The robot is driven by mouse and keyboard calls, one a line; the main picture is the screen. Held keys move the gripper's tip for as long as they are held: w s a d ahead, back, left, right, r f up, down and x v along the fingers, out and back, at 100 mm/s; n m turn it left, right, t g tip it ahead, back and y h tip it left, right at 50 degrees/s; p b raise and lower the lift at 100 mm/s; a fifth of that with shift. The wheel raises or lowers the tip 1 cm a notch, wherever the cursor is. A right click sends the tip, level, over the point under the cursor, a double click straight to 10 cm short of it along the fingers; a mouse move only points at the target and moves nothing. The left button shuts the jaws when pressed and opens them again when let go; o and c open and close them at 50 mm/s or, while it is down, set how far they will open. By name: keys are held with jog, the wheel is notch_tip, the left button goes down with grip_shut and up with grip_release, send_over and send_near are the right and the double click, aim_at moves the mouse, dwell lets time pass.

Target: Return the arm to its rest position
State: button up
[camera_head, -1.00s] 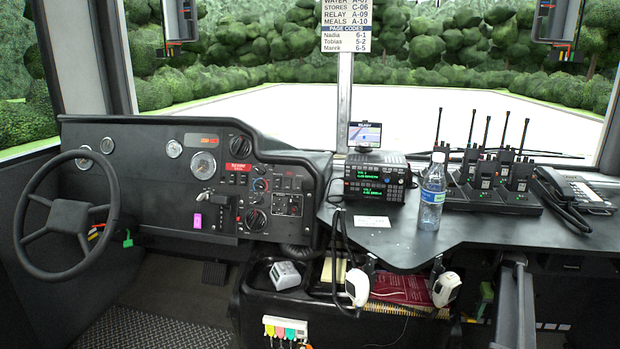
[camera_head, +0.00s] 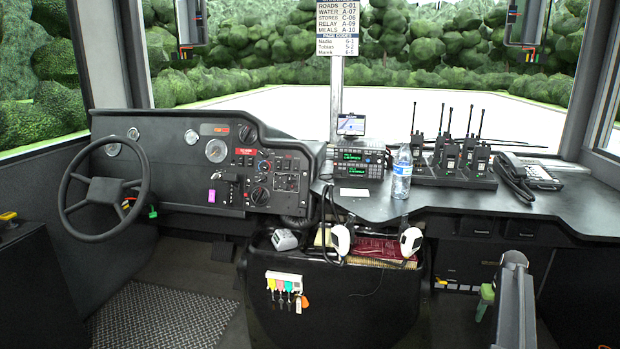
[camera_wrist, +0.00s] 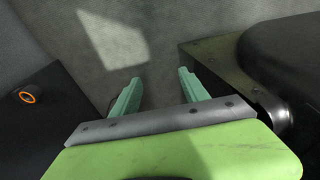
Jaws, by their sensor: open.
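My gripper (camera_wrist: 160,82) shows in the wrist view with its two pale green fingers apart and nothing between them. It points over a grey floor (camera_wrist: 115,45). In the head view, a dark link of my arm stands upright at the lower right, in front of the console. A green piece (camera_head: 484,302) shows just left of that link; I cannot tell whether it is part of my gripper. The fingertips cannot be made out in the head view.
The dashboard (camera_head: 460,203) carries radios (camera_head: 450,160), a water bottle (camera_head: 401,175) and a desk phone (camera_head: 527,172). A steering wheel (camera_head: 104,190) is at left. Two white handsets (camera_head: 340,239) (camera_head: 411,241) hang at the console front. Patterned floor plate (camera_head: 160,315) is clear.

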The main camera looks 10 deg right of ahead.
jog(key=s+a+n, duration=0.1)
jog(key=a+n, duration=0.1)
jog(key=a, duration=2.4)
jog(key=s+a+r+n+g+p, duration=0.1)
jog(key=s+a, duration=0.5)
jog(key=a, duration=0.7)
jog(key=s+a+n+g+p, duration=0.1)
jog(key=s+a, duration=0.5)
jog(key=a, duration=0.6)
notch_tip(320, 180, up, 38)
jog(key=p, duration=3.7)
jog(key=shift+w+d+f+y, duration=0.2)
jog(key=shift+w+y, duration=0.1)
jog(key=shift+w, duration=0.15)
jog(key=shift+f, duration=0.1)
jog(key=shift+c, duration=0.3)
